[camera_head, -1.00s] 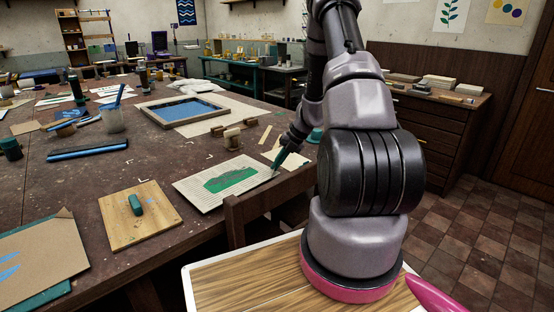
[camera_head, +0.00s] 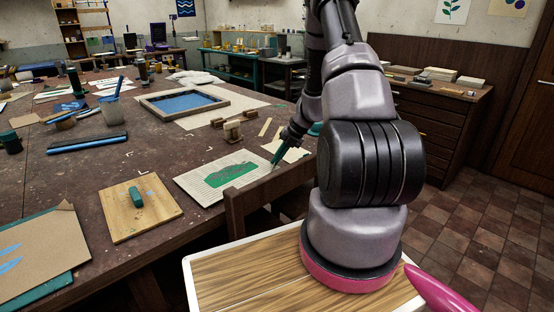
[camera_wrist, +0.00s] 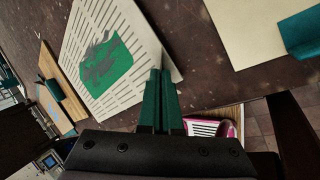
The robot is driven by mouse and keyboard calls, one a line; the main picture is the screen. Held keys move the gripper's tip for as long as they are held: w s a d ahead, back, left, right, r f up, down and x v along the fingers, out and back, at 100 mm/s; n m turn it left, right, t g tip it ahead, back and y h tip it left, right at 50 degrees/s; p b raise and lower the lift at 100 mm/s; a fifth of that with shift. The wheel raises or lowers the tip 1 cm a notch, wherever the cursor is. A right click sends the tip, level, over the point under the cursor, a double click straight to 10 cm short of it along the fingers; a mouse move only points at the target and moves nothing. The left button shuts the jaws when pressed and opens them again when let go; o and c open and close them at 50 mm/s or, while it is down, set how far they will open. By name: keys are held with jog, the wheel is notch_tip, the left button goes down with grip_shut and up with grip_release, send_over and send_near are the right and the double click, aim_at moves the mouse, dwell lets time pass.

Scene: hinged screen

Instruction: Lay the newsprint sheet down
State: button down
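The newsprint sheet (camera_head: 190,180), pale with printed lines and a green patch, appears to lie near the table's front edge in the head view. I cannot tell whether it touches the tabletop all over. It also shows at upper left in the wrist view (camera_wrist: 84,40). My gripper (camera_head: 274,162) is at the sheet's right corner. In the wrist view its green fingers (camera_wrist: 161,72) are close together and meet the sheet's near edge, apparently pinching it. The fingers hide that part of the edge.
A wooden board (camera_head: 120,225) with a green block (camera_head: 135,196) lies left of the sheet. A framed blue screen (camera_head: 222,98) lies flat behind it. Small wooden blocks (camera_head: 231,130) stand between. A wooden rail (camera_head: 262,190) rises close in front of the sheet's right side.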

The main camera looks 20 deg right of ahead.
jog(key=shift+f, duration=0.5)
dwell(0.4)
jog(key=c, duration=1)
grip_release()
jog(key=shift+c, duration=0.5)
jog(key=shift+r, duration=3.55)
